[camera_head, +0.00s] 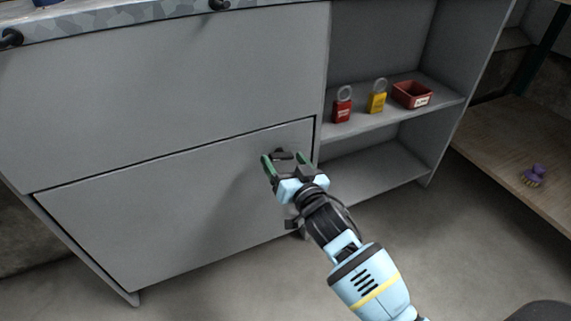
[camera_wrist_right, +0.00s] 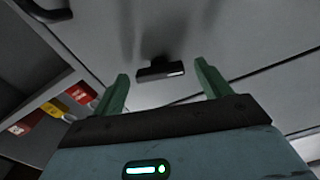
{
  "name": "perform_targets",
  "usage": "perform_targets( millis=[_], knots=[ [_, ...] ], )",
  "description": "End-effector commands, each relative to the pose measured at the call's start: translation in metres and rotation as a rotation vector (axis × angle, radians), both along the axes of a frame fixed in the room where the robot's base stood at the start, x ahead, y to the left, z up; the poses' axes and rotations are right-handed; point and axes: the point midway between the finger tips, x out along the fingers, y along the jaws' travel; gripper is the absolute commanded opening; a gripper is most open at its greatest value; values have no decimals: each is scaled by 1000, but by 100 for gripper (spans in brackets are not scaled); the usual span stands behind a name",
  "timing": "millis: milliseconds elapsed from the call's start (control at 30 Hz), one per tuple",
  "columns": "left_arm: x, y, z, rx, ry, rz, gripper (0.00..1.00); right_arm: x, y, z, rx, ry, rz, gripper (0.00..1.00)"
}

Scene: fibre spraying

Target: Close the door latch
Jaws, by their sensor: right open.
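The door latch (camera_head: 284,155) is a small dark handle on the grey lower cabinet door (camera_head: 160,215), near that door's upper right corner. In the right wrist view the latch (camera_wrist_right: 162,70) is a dark bar with a light mark at one end. My right gripper (camera_head: 284,158) is open, its two green fingers pointing at the door on either side of the latch. In the right wrist view the fingers (camera_wrist_right: 160,80) stand apart with the latch between and beyond them. I cannot tell whether they touch it. My left gripper is not in view.
Open shelves to the right hold a red padlock (camera_head: 342,108), a yellow padlock (camera_head: 377,102) and a red bin (camera_head: 411,95). A wooden shelf (camera_head: 500,140) with a purple brush (camera_head: 534,175) stands farther right. The floor (camera_head: 440,240) in front is clear.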

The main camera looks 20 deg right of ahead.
Motion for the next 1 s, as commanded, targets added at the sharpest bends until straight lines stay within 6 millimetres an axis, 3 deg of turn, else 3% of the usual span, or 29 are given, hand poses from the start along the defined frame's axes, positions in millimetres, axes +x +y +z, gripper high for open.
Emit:
perform_targets(
  millis=[200, 533, 700, 1000],
  knots=[
    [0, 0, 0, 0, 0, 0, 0, 0, 0, 0, 0, 0, 0, 76],
    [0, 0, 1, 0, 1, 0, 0, 0, 0, 0, 0, 0, 0, 33],
    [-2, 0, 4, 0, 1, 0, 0, 0, 0, 1, -32, 0, -1, 32],
    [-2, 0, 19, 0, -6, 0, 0, 0, 0, 2, -244, -8, 0, 32]
  ],
)
